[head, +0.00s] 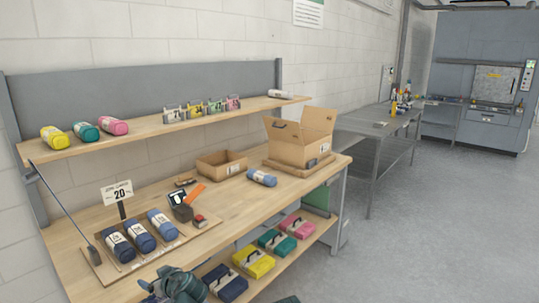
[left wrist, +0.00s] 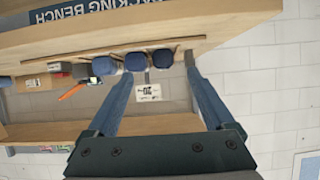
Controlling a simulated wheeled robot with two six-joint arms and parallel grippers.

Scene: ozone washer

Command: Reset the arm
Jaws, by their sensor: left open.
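My left gripper (head: 174,287) shows at the bottom edge of the head view, in front of the packing bench (head: 235,218). In the left wrist view its two blue fingers (left wrist: 161,68) are spread wide with nothing between them. The bench and its rolls lie beyond the fingers there, seen upside down. My right gripper is not in the head view; only a small dark piece shows at the bottom edge, and I cannot tell what it is.
Blue rolls (head: 140,235) lie on a board by a "20" sign (head: 118,193). An open carton (head: 301,137), a low box (head: 222,164) and a loose roll (head: 262,177) stand on the bench. Packed bundles (head: 254,264) fill the lower shelf. The floor (head: 430,230) at right is clear.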

